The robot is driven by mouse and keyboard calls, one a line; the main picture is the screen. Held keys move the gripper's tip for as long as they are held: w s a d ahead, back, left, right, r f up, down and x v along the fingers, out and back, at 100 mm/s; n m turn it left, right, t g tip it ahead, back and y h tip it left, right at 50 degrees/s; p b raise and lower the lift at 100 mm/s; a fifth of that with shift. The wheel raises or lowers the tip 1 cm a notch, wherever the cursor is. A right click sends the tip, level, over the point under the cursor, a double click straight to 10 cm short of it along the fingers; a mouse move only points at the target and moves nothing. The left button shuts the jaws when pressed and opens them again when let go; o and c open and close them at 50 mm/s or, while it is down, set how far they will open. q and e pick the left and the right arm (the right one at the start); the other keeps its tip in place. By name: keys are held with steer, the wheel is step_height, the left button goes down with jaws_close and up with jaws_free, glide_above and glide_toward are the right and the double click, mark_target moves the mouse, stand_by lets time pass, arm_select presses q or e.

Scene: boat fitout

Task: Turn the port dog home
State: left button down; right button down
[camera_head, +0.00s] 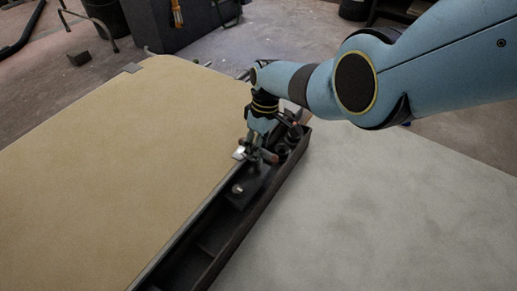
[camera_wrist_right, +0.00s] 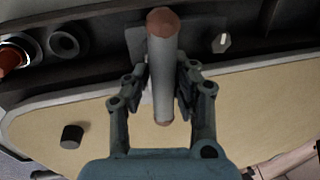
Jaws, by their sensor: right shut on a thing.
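My right gripper (camera_head: 258,150) reaches down from the right to the dark channel between the two large surfaces. In the right wrist view my right gripper (camera_wrist_right: 163,88) is shut on a grey round bar with reddish-brown ends, which looks like the port dog's handle (camera_wrist_right: 164,60). The bar runs lengthwise between the two fingers, and a grey plate (camera_wrist_right: 135,38) shows behind it. My left gripper is not in view.
A dark walled channel (camera_head: 222,238) runs diagonally between a tan panel (camera_head: 110,170) and a pale grey surface (camera_head: 390,220). A small light stud (camera_wrist_right: 222,43) is right of the handle. Dark rings (camera_wrist_right: 68,40) are at left, and a dark cylinder (camera_wrist_right: 72,136) is over the panel.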

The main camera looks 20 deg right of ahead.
steer(key=shift+a+n, duration=0.3)
steer(key=shift+a, duration=0.05)
steer(key=c, duration=1.1)
jaws_free()
steer(key=shift+o, duration=0.2)
steer(key=shift+d, duration=0.1)
steer(key=shift+d+r, duration=0.1)
step_height(320, 180, up, 12)
steer(key=w+d, duration=0.1)
steer(key=shift+w+d, duration=0.2)
steer(key=shift+d, duration=0.15)
steer(key=shift+f, duration=0.25)
